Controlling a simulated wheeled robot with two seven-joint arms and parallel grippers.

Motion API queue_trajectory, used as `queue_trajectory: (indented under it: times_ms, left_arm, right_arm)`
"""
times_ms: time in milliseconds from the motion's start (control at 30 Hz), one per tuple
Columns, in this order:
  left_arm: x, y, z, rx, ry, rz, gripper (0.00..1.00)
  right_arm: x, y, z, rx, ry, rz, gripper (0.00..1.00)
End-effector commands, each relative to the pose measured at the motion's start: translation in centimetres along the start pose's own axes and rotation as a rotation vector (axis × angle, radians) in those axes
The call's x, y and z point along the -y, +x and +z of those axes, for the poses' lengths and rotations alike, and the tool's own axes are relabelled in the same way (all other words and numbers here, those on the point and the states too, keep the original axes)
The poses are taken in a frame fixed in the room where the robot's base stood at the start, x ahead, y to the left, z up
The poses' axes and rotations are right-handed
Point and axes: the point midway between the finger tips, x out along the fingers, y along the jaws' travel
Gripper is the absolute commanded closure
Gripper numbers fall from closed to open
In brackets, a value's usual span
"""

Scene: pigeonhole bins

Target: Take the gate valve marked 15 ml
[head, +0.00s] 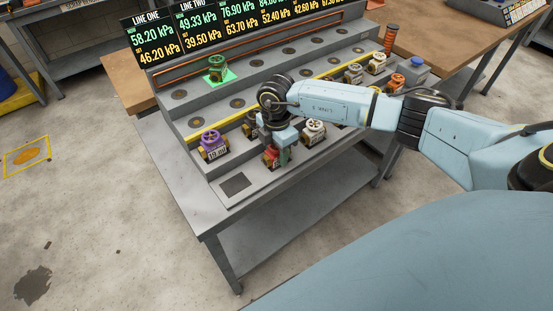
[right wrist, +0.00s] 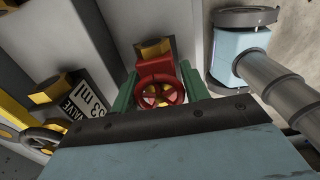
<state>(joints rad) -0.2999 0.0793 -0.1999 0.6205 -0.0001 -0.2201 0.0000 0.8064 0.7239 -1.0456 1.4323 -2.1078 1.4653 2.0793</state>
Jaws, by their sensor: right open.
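A red gate valve (head: 271,157) with a brass hex stands on the lowest step of the grey stepped rack. My right gripper (head: 282,147) is over it, pointing down. In the right wrist view the open green fingers (right wrist: 158,90) stand on either side of the red handwheel (right wrist: 160,92); I cannot tell whether they touch it. No 15 ml marking is readable on any valve. My left gripper is not in view.
A purple valve (head: 213,146) stands left and a white one (head: 314,132) right of my right gripper. A green valve (head: 217,69) sits on a bright green pad higher up. Several more valves stand at the rack's right end. A pressure display (head: 240,35) stands behind.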

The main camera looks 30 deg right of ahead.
Motion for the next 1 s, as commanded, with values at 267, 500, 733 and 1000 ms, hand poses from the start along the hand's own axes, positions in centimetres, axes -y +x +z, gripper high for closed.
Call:
queue_trajectory:
  times_ms: [267, 500, 733, 1000]
  left_arm:
    - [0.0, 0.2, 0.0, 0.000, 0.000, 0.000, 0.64]
    - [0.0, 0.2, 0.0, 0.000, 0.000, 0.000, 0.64]
    - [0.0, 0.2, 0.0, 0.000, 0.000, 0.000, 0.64]
    - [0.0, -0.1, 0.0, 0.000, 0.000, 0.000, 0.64]
  right_arm:
    - [0.0, 0.2, 0.0, 0.000, 0.000, 0.001, 0.55]
    - [0.0, 0.2, 0.0, 0.000, 0.000, 0.001, 0.85]
    - [-0.1, 0.1, 0.0, -0.001, 0.000, 0.003, 0.88]
    - [-0.2, -3.5, 0.0, -0.001, -0.001, 0.006, 0.89]
